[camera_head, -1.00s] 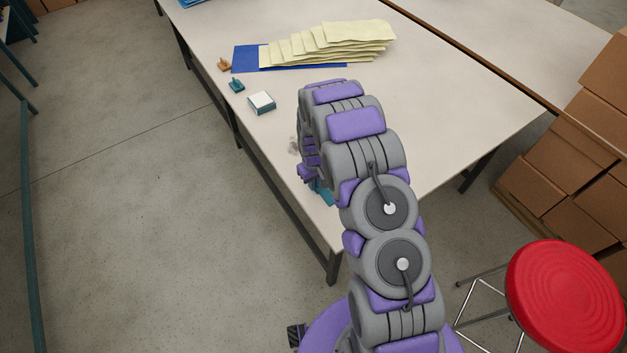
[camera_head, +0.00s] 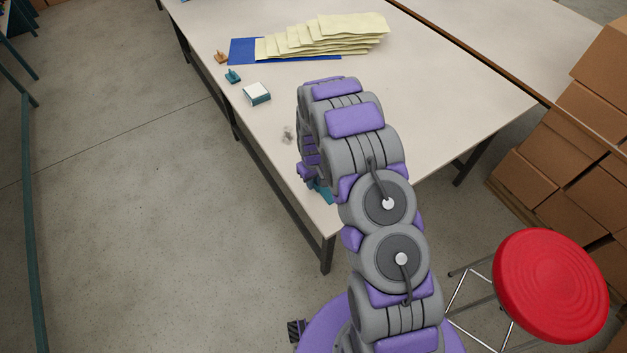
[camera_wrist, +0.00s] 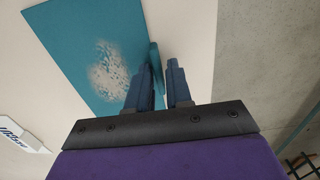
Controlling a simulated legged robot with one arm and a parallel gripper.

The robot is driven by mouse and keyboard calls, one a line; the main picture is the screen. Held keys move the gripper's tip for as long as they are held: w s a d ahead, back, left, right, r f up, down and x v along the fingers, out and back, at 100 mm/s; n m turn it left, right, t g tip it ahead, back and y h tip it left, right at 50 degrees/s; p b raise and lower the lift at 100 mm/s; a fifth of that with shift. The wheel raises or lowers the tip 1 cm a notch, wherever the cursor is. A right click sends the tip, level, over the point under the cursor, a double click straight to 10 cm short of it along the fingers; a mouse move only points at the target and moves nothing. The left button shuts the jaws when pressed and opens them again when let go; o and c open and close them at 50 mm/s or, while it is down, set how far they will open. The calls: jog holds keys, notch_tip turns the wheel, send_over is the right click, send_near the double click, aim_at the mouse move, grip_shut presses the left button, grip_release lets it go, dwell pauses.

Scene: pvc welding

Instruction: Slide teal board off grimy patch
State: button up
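The teal board (camera_wrist: 85,45) lies flat on the table in the wrist view, with a pale speckled area on its face. An upright teal piece (camera_wrist: 155,75) stands at its right edge, between the fingers of my gripper (camera_wrist: 160,78). The left finger is close against this piece; a narrow gap shows before the right finger, so my gripper looks open around it. In the head view only a bit of the board (camera_head: 324,192) shows below my arm, near the table's near corner. The grey grimy patch (camera_head: 287,134) shows on bare tabletop left of my arm.
The table (camera_head: 440,110) also holds a teal and white block (camera_head: 257,93), small teal (camera_head: 233,76) and orange (camera_head: 221,57) pieces, and pale envelopes (camera_head: 325,35) on a blue sheet (camera_head: 240,48). A red stool (camera_head: 550,285) and stacked boxes (camera_head: 560,170) stand at right.

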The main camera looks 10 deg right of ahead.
jog(key=shift+o, duration=1.4)
jog(key=shift+d, duration=0.1)
jog(key=shift+r, duration=0.15)
notch_tip(320, 180, up, 17)
jog(key=p, duration=0.3)
